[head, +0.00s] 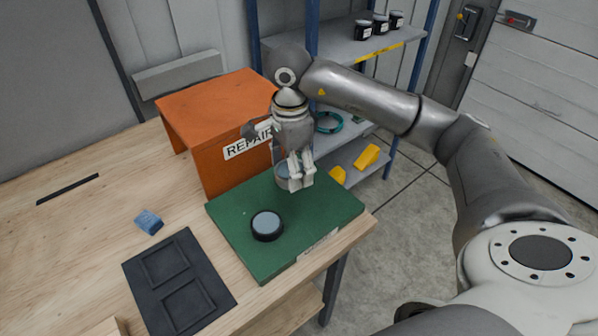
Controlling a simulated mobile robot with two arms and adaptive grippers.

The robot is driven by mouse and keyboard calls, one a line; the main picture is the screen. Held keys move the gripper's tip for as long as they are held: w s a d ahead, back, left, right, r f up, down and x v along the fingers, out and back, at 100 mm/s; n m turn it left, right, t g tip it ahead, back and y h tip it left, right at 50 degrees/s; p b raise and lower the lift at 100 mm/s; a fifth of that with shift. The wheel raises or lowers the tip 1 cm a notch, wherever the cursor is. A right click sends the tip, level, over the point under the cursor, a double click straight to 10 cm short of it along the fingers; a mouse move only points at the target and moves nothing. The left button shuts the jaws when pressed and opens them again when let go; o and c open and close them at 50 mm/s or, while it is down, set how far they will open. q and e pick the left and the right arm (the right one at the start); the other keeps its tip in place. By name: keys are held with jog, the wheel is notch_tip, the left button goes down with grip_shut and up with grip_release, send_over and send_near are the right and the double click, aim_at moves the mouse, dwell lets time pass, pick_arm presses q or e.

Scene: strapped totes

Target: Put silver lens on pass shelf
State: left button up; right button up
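A grey, silvery cylinder (282,176), which looks like the silver lens, is at the back of the green mat (325,208). My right gripper (301,172) points down right at it, and its light fingers partly cover it. I cannot tell whether the fingers are closed on it or just beside it. A dark-rimmed lens (267,225) with a grey-blue top lies nearer on the mat. A blue-posted shelf unit (352,46) stands behind the table; I cannot read "pass" on its yellow label strip. My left gripper is not in view.
An orange stand (215,105) marked REPAIR is close left of my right gripper. The upper shelf holds several dark jars (380,24); lower levels hold a teal ring (328,122) and yellow pieces (367,157). A black tray (180,283) and blue block (148,221) lie at left.

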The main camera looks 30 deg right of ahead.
jog(key=shift+w+d+f+p, duration=0.2)
jog(key=shift+w+d, duration=0.25)
jog(key=shift+d, duration=0.05)
jog(key=shift+w+d+f+p, duration=0.15)
jog(key=shift+w+d+p, duration=0.05)
jog(key=shift+w+d, duration=0.25)
jog(key=w+d+f, duration=0.1)
jog(key=d+f+p, duration=0.1)
jog(key=f, duration=0.1)
jog(key=w+d+f, duration=0.1)
jog(key=f, duration=0.1)
jog(key=shift+w+f, duration=0.1)
jog(key=shift+w, duration=0.25)
jog(key=shift+w+d+f+p, duration=0.3)
jog(key=shift+f+p, duration=0.15)
jog(key=shift+f, duration=0.1)
notch_tip(320, 180, down, 2)
jog(key=shift+a+p, duration=0.1)
jog(key=shift+p, duration=0.75)
jog(key=shift+f, duration=0.6)
jog(key=o, duration=1.1)
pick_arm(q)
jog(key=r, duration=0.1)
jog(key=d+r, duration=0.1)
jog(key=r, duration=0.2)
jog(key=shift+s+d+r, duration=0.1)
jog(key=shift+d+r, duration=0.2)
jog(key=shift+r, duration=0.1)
pick_arm(e)
jog(key=shift+o, duration=0.2)
